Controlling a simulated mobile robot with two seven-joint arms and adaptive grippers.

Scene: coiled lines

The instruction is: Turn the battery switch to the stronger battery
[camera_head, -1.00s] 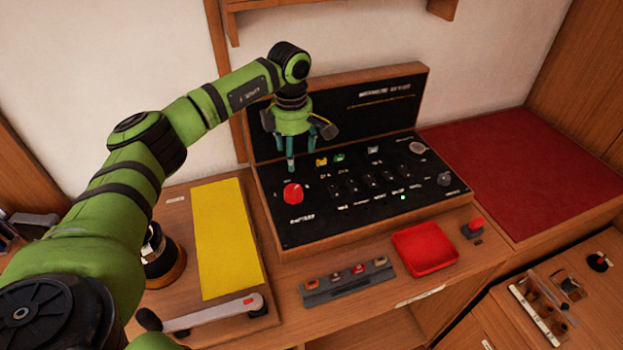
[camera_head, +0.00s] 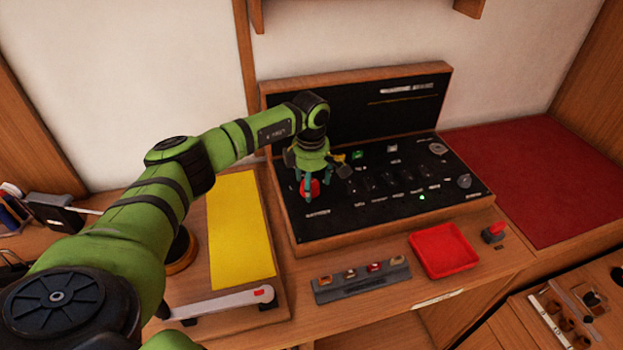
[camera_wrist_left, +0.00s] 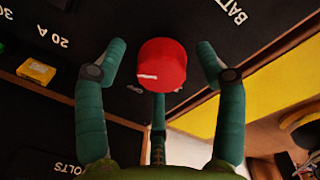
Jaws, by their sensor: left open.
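The battery switch is a red round knob (camera_head: 310,188) at the left end of the black panel (camera_head: 383,203). In the left wrist view the knob (camera_wrist_left: 162,65) shows a white pointer line on its face. My left gripper (camera_head: 312,188) is over the knob. In the left wrist view its teal fingers (camera_wrist_left: 160,75) are spread around the knob, with gaps on both sides. The lettering "BATT" and "VOLTS" shows in part on the panel. Battery readings are too small to read. My right gripper is out of view.
A yellow breaker (camera_wrist_left: 36,71) and a green one (camera_head: 358,154) sit on the panel. A green light (camera_head: 422,197) glows near its front edge.

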